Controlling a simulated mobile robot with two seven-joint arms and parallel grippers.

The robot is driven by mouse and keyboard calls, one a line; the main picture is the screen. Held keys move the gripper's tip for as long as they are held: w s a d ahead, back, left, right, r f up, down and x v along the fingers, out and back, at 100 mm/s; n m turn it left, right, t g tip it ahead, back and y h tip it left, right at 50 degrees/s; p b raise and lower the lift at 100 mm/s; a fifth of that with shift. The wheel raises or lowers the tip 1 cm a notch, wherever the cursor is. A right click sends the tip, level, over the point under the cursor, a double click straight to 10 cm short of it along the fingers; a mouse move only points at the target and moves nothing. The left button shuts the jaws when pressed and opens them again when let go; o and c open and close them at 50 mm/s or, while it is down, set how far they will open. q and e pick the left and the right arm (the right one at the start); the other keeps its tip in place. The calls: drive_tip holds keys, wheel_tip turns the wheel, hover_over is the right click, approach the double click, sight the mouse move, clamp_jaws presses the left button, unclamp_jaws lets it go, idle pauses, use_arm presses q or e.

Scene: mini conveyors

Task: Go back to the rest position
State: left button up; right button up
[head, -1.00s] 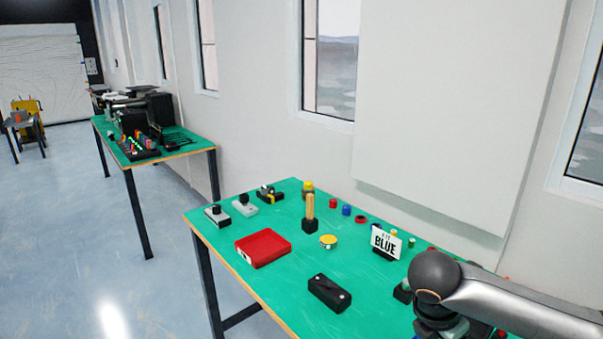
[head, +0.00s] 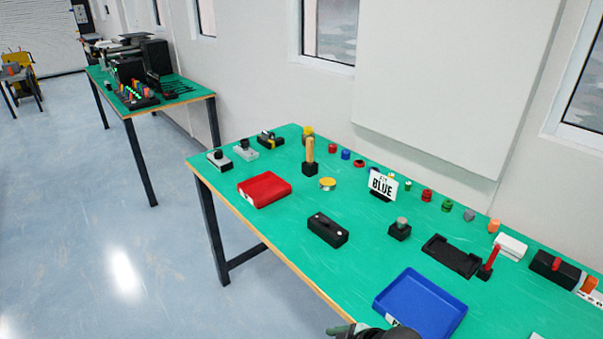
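A dark rounded part of one of my arms (head: 372,333) with a greenish-grey piece shows at the bottom edge, in front of the blue tray. It is cut off by the frame and seems to be my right arm. Its fingertips cannot be made out, so whether that gripper is open or shut is unclear. My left gripper does not show.
The green table (head: 275,235) carries a red box (head: 264,189), a black box (head: 327,230), a blue tray (head: 420,305), a "FIT BLUE" sign (head: 383,184) and several coloured buttons. Another green table (head: 185,97) stands behind left. Floor at left is clear.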

drive_tip(key=s+d+f+m+t+h, duration=0.3)
drive_tip(key=s+d+f+m, duration=0.7)
drive_tip(key=s, duration=0.4)
drive_tip(key=shift+d+f+m+t, duration=0.3)
drive_tip(key=shift+d+m+t, duration=0.3)
drive_tip(key=shift+m, duration=0.6)
